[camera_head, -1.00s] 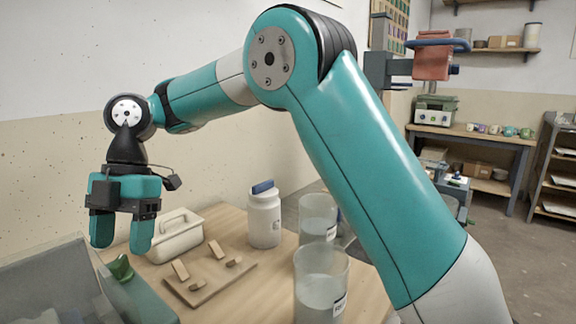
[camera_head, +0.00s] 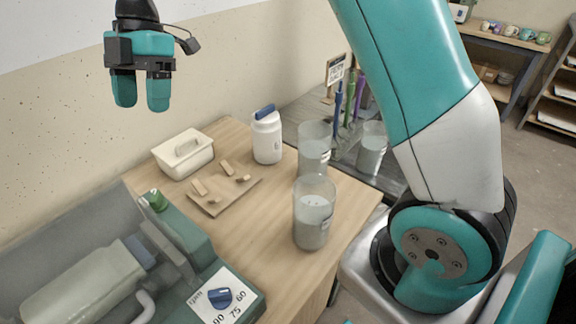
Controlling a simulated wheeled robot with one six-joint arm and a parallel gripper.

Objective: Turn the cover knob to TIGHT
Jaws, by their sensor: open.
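A machine (camera_head: 180,235) with a grey see-through cover (camera_head: 75,245) stands at the lower left. A green knob (camera_head: 156,200) sits at the back corner of its body, beside the cover; I cannot read any TIGHT mark by it. A blue knob (camera_head: 220,297) sits on a white dial plate marked rpm, 60, 75 and 90 at the machine's front. My gripper (camera_head: 141,103) is open and empty, pointing down. It hangs in the air in front of the wall, above the green knob in the picture and apart from everything.
The wooden table (camera_head: 262,215) holds a cream lidded box (camera_head: 184,153), a board with small wooden pieces (camera_head: 212,205), a white jar with a blue handle (camera_head: 267,137) and clear buckets (camera_head: 313,212). Brushes (camera_head: 350,98) stand behind. Bare tabletop lies between the board and the front bucket.

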